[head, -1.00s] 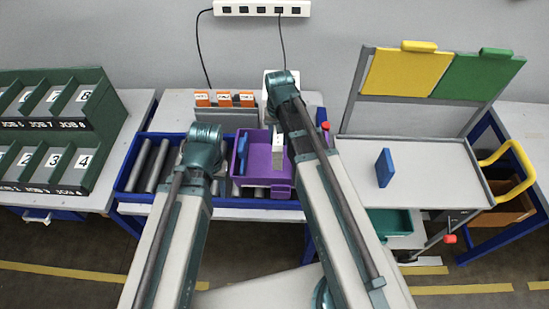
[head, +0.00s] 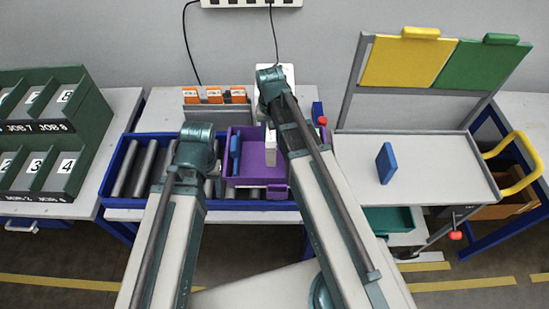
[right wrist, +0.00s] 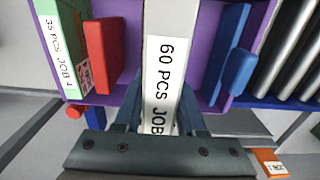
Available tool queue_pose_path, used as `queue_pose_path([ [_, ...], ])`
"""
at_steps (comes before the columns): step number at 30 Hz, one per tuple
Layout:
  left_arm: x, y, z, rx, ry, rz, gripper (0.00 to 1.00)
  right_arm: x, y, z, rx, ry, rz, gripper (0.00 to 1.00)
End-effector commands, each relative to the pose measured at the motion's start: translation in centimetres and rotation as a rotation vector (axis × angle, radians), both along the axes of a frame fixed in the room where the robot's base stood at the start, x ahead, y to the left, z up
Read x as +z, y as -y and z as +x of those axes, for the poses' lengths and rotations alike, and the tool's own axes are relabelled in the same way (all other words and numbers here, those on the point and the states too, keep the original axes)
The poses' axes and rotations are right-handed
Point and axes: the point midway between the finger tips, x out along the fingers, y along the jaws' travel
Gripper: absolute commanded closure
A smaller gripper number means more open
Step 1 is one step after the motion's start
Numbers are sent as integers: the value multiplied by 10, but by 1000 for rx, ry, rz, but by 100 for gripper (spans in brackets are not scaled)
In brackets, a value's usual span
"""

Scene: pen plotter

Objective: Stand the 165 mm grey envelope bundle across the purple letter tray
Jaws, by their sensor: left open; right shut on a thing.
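The purple letter tray (head: 277,176) sits on the roller conveyor in the head view. My right gripper (right wrist: 160,115) is shut on the pale grey envelope bundle (right wrist: 168,60), labelled "60 PCS JOB". The bundle (head: 270,149) is upright over the tray, between a red piece (right wrist: 103,52) and a blue piece (right wrist: 228,55); I cannot tell whether its lower edge touches the tray floor. My left gripper (head: 212,172) is open just left of the tray, its fingers mostly hidden by its own arm.
A green bundle (right wrist: 60,40) labelled "35 PCS JOB 4" is beside the red piece. Orange-labelled folders (head: 214,96) stand behind the conveyor. A blue block (head: 386,163) stands on the grey cart top (head: 440,180), which is otherwise clear. Green job racks (head: 50,140) stand left.

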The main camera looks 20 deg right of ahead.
Motion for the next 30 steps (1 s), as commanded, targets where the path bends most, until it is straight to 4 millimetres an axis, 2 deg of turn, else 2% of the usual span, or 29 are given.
queue_pose_path([
  [10,-55,0,0,2,0,0,40,-55,0,0,0,0,0,100],
  [13,-61,0,0,2,0,0,40,-61,0,0,0,0,0,100],
  [20,-62,0,0,2,0,0,40,-62,0,0,0,0,0,100],
  [30,-99,0,0,2,0,0,40,-98,0,0,0,0,0,100],
])
